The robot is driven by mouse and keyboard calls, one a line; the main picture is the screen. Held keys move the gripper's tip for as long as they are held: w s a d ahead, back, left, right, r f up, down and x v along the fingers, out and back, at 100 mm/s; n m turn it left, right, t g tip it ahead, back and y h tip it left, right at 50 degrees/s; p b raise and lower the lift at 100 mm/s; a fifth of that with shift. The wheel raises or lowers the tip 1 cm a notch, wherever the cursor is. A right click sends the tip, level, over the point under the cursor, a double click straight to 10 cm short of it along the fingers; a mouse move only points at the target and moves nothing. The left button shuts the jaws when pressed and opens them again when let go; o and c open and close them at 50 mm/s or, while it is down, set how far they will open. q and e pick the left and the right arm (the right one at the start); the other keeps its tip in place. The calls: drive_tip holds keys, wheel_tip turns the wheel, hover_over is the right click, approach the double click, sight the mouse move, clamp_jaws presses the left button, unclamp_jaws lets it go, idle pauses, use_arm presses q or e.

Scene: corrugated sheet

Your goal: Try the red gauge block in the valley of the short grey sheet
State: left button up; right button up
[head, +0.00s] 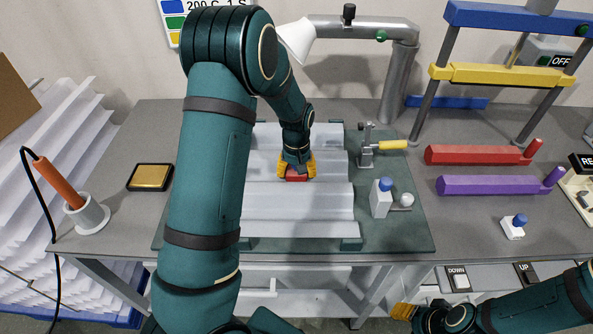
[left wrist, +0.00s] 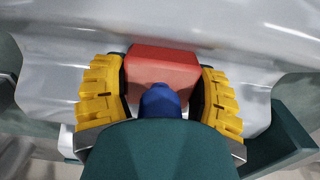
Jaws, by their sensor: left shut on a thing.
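The short grey corrugated sheet (head: 290,202) lies on a dark green mat, with ridges running left to right. My left gripper (head: 297,169) is over the sheet's middle, shut on the red gauge block (head: 297,178). In the left wrist view the red block (left wrist: 163,66) and its blue knob (left wrist: 160,100) sit between the yellow fingers of my left gripper (left wrist: 161,95). The sheet (left wrist: 65,50) is right behind the block there. Whether the block touches the valley floor is hidden. My right gripper (head: 403,312) is low at the bottom right, away from the sheet; its fingertips are unclear.
A toggle clamp with yellow handle (head: 393,145) and a grey block with blue knob (head: 380,200) stand right of the sheet. Red (head: 475,154) and purple (head: 490,185) bars lie further right. A soldering-type tool (head: 60,183) and ink pad (head: 151,177) are left.

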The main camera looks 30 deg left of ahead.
use_arm(q)
drive_tip(key=shift+f, duration=0.15)
drive_tip(key=o, duration=1.3)
